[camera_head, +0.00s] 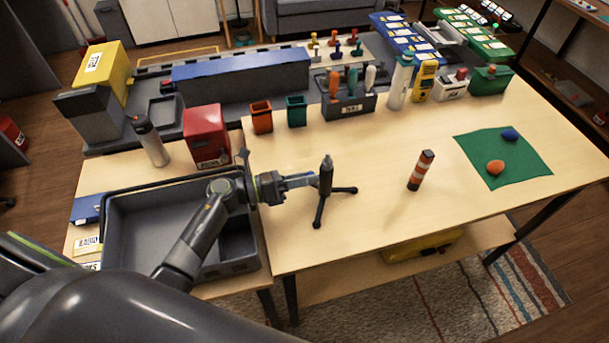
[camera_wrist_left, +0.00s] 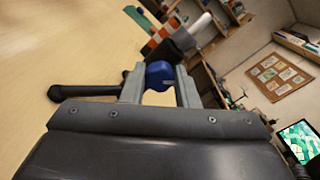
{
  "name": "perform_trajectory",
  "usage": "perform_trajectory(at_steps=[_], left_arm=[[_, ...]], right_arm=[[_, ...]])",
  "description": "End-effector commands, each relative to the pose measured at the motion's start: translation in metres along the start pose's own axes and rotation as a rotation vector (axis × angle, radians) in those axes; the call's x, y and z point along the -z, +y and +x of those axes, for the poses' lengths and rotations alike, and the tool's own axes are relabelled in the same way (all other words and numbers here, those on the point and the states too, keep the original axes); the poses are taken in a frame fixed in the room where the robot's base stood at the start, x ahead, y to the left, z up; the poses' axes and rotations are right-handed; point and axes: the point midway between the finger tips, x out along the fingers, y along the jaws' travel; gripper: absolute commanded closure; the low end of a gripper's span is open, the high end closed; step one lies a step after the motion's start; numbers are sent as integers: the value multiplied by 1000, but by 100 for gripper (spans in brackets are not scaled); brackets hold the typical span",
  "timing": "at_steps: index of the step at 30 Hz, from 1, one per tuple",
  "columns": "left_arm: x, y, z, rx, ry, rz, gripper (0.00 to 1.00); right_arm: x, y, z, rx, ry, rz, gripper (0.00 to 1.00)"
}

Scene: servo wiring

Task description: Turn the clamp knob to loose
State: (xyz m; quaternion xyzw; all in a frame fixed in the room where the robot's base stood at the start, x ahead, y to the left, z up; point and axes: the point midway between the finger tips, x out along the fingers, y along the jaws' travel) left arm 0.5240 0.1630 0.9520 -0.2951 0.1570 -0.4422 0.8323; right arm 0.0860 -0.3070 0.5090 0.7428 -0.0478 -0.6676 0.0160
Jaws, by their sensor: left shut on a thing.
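A small black tripod stand (camera_head: 326,175) with an upright post and splayed legs stands on the light wooden table. My left gripper (camera_head: 312,180) reaches it from the left at the height of the post. In the left wrist view, a blue clamp knob (camera_wrist_left: 159,75) sits between the two grey fingers of my left gripper (camera_wrist_left: 160,84), which are shut on it. A black leg (camera_wrist_left: 85,92) of the stand shows to the left of the fingers. The knob is hidden by the fingers in the head view, and its turn angle cannot be read. My right gripper is not in view.
A grey tray (camera_head: 128,240) lies under my left arm. A green mat (camera_head: 528,167) is at the right. Bins and a tool holder (camera_head: 347,106) line the back. The table in front of the stand is clear.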

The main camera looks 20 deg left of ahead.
Motion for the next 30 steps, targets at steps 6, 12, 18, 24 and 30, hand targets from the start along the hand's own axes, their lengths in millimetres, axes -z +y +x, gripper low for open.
perform_trajectory(at_steps=[6,12,18,24,30], left_arm=[[-2,-1,0,0,0,-208,96],[-2,0,0,-1,0,-398,96],[-1,0,0,-1,-1,-579,96],[-1,1,0,-1,0,-727,96],[0,2,0,0,0,-831,96]], right_arm=[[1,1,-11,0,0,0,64],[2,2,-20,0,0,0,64],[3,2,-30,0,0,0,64],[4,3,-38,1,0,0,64],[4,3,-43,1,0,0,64]])
